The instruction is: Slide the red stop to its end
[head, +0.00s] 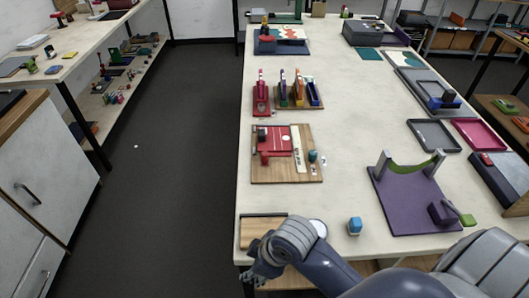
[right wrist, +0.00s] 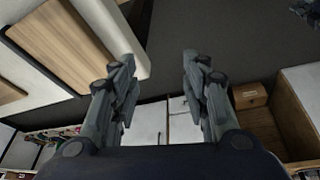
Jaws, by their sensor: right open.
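A red fixture (head: 283,140) lies on a wooden board (head: 265,176) in the middle of the left side of the table in the head view. A red piece at its front left looks like the red stop (head: 266,158). A black block (head: 261,135) sits at its back left. My right gripper (head: 256,272) is low at the table's front left corner, well in front of the board. In the right wrist view its two fingers (right wrist: 157,72) are apart, with nothing between them. My left gripper does not show.
A wooden tray (head: 258,229) lies at the table's front left corner. A blue-capped bottle (head: 354,226) and a purple base (head: 402,205) with an arch stand to the right. Slotted holders (head: 287,92) stand behind the board. Dark floor lies left of the table.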

